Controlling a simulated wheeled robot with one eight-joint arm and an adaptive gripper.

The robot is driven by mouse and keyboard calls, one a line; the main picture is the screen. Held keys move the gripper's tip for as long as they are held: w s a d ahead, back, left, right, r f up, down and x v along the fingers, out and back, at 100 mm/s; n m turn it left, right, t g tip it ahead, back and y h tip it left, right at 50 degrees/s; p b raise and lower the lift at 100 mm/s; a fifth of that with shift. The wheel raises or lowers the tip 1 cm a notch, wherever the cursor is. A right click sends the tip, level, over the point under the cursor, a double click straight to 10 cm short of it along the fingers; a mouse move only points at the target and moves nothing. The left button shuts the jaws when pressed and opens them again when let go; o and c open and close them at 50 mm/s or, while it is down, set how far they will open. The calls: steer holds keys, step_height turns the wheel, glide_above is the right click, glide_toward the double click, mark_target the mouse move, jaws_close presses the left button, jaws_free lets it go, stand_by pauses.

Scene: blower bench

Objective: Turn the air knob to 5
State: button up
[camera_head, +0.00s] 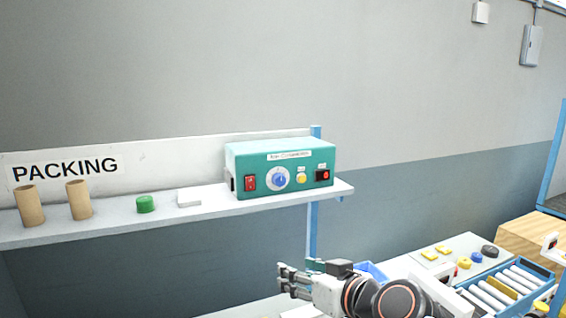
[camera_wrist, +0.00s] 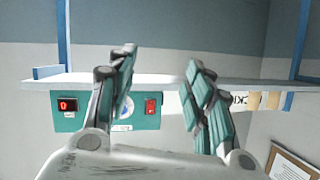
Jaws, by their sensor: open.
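The air knob (camera_head: 280,178) is a blue knob on a round white dial, on the front of a teal box (camera_head: 248,154) on the shelf. The dial's numbers are too small to read. My gripper (camera_head: 285,281) is open and empty, below and in front of the shelf, apart from the box. The wrist view looks upside down. There my gripper (camera_wrist: 160,62) has its fingers spread, and the left finger hides most of the dial (camera_wrist: 122,127). A small red display (camera_wrist: 67,105) on the box seems to read 0.
A red switch (camera_head: 250,183) and a yellow button (camera_head: 301,178) flank the knob closely. The shelf (camera_head: 225,205) also holds a white block (camera_head: 189,197), a green cap (camera_head: 146,204) and two brown tubes (camera_head: 79,199). A blue post (camera_head: 313,235) stands below the shelf's right end.

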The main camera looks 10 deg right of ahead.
steer(key=w+r+t+p, duration=0.3)
steer(key=w+r, duration=0.2)
steer(key=r, duration=0.3)
steer(key=m+t+h+p, duration=0.1)
steer(key=m+t+p, duration=0.1)
steer(key=p, duration=0.1)
glide_toward(281, 181)
steer(key=x, duration=0.8)
steer(key=shift+w, duration=0.25)
steer(key=c, duration=1)
